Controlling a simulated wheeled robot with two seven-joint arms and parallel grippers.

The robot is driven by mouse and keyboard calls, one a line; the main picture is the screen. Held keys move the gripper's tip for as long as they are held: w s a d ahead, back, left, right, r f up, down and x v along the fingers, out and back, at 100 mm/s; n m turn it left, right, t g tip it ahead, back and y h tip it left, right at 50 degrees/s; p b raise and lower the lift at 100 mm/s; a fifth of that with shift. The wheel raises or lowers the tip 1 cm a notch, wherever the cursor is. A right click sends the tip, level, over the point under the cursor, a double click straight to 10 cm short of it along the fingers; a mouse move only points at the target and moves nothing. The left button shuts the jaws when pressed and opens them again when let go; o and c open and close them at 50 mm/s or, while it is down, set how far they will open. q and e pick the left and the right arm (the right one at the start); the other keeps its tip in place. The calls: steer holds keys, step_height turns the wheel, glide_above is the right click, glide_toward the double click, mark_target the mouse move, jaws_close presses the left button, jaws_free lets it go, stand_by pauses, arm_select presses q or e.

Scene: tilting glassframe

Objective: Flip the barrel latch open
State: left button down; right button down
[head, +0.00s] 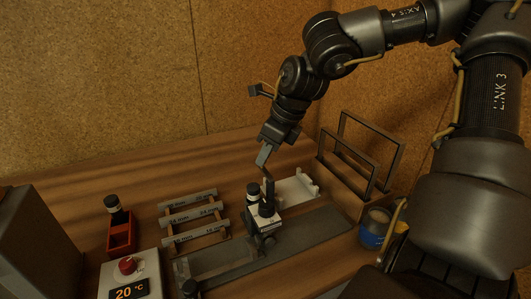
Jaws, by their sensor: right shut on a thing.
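A small device (264,223) with a white body and dark upright barrels stands on a long grey rail (315,237) near the middle of the table. One barrel (253,192) has a light band and stands at its left. My right gripper (266,172) reaches down from above and is shut on a dark upright part at the top of the device. The fingertips are small and dark here, so I cannot clearly make out the latch or its position. My left gripper is not in view.
A slatted rack (188,219) and a red holder (120,238) with a black-capped bottle stand left. A control box (129,280) reads 20 °C. Behind the device lies a white tray (299,187). Dark upright frames (371,130) and a blue-labelled jar (373,232) stand right.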

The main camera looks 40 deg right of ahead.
steer(key=c, duration=1.3)
jaws_free()
steer(key=v, duration=1)
steer(key=shift+s+r, duration=0.2)
steer(key=shift+r, duration=0.15)
steer(key=shift+d, duration=0.1)
